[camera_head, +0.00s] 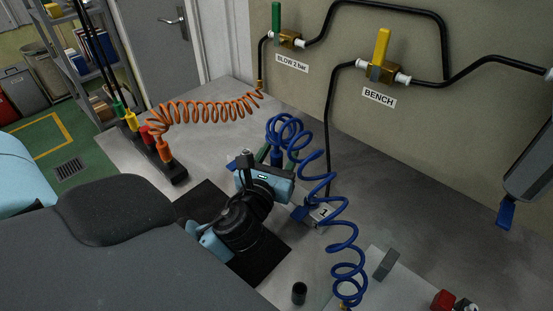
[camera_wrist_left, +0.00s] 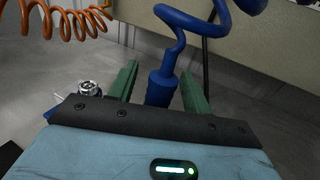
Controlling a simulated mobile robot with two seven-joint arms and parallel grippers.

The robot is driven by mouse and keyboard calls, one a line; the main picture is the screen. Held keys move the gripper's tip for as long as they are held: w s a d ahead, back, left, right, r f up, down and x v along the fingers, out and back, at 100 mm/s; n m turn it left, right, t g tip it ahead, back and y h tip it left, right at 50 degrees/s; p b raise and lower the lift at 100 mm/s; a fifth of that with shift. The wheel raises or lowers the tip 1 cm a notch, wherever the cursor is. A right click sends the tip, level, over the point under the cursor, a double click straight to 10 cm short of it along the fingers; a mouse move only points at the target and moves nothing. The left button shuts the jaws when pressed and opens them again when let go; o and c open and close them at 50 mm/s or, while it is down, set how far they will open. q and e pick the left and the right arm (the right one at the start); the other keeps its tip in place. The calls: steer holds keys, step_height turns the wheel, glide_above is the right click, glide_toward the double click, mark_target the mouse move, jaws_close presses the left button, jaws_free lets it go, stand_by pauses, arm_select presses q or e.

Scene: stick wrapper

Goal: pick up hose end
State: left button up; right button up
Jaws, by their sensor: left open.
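The blue coiled hose (camera_head: 340,235) arches over the bench. Its thick blue hose end (camera_head: 277,158) is upright at the far side of my left gripper (camera_head: 276,156). In the left wrist view, the hose end (camera_wrist_left: 161,88) stands between the two green fingers of the left gripper (camera_wrist_left: 158,88). The fingers are open, with a visible gap on each side of the hose end. The lowest part of the hose end is hidden behind the gripper body. My right gripper is not in view.
An orange coiled hose (camera_head: 205,110) runs from a black block (camera_head: 172,168) with coloured fittings to the wall. A black cup (camera_head: 299,293) stands at the front. Green and yellow valve handles are on the wall.

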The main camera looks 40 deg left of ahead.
arm_select(q)
steer(key=shift+w+a, duration=0.1)
steer(key=shift+w, duration=0.15)
steer(key=shift+c, duration=0.3)
jaws_close()
steer(key=shift+r, duration=0.15)
